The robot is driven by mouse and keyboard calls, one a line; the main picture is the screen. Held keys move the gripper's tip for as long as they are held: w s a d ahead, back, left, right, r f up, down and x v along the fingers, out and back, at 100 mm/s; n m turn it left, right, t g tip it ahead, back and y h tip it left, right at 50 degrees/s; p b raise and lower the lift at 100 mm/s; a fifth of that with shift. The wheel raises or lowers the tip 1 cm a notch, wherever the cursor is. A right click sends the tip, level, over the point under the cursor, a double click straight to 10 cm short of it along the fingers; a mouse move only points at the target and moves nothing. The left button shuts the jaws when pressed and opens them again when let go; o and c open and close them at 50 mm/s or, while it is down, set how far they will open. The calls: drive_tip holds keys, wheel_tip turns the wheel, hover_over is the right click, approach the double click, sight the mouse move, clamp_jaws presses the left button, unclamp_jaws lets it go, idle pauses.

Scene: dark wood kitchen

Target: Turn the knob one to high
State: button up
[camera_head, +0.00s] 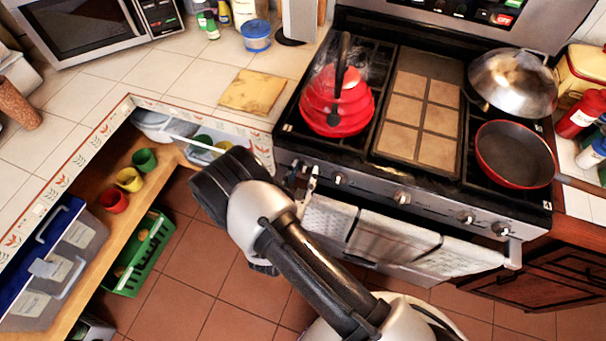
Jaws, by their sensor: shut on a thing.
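The stove (420,190) has a row of knobs along its front panel. My gripper (304,178) is at the left end of this panel, at the leftmost knob, and its fingers are shut on that knob. The fingers and arm largely hide the knob, so its turn angle cannot be told. The other knobs show to the right: one knob (339,179) just beside my gripper, another knob (402,197) near the middle, and more further right. A red kettle (335,108) stands on the left burners.
A red pan (512,155) and a domed steel lid or wok (512,82) are on the right burners. Towels (385,243) hang on the oven handle below the knobs. An open shelf (85,255) with colored cups is at left. Tiled floor is clear around my arm.

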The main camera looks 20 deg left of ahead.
drive_tip(key=shift+c, duration=1.4)
drive_tip(key=n, duration=0.4)
drive_tip(key=shift+n, duration=2.4)
drive_tip(key=o, duration=1.1)
